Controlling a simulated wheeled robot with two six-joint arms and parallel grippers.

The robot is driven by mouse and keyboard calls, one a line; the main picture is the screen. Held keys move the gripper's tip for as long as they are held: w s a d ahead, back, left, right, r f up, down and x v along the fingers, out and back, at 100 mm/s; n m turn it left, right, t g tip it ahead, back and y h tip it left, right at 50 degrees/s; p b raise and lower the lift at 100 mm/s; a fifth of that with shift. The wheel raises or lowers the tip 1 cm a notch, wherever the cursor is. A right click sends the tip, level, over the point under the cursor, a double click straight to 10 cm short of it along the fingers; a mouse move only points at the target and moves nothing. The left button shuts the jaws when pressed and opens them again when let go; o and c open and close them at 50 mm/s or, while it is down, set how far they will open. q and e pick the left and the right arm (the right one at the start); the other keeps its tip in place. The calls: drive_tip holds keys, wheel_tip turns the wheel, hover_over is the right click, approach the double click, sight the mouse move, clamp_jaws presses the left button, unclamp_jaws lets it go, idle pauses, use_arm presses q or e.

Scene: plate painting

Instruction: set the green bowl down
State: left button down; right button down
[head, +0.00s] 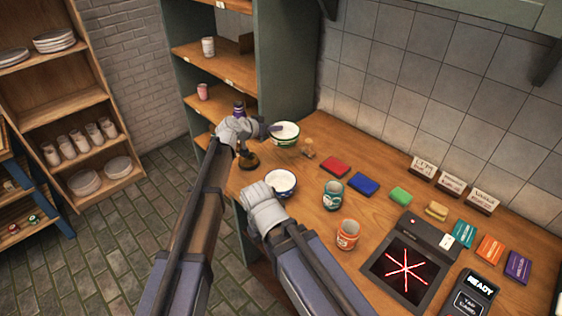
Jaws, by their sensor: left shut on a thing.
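The green bowl (287,141), white inside with a green patterned outside, is upright at the back left of the wooden table (316,220). My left gripper (270,130) is shut on its left rim. I cannot tell whether the bowl's base touches the table. My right gripper (268,190) is at the table's left front edge, beside a blue-and-white bowl (281,182). Its fingers are hidden behind its own body, so its opening does not show.
A small wooden stamp-like piece (308,149) stands right of the green bowl.

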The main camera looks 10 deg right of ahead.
use_arm(q)
drive_tip(key=shift+f+b, duration=4.75)
drive_tip(key=shift+f, duration=0.15)
drive_tip(key=shift+f, duration=0.15)
drive_tip(key=c, duration=0.8)
unclamp_jaws()
drive_tip(key=shift+c, duration=0.2)
drive_tip(key=shift+s+a+r, duration=0.15)
drive_tip(key=shift+r, duration=0.2)
drive_tip(key=p+v, duration=0.5)
drive_tip(key=v, duration=0.6)
drive_tip(key=shift+s+a+p, duration=0.2)
drive_tip(key=shift+s+p, duration=0.05)
drive_tip(key=shift+p, duration=0.05)
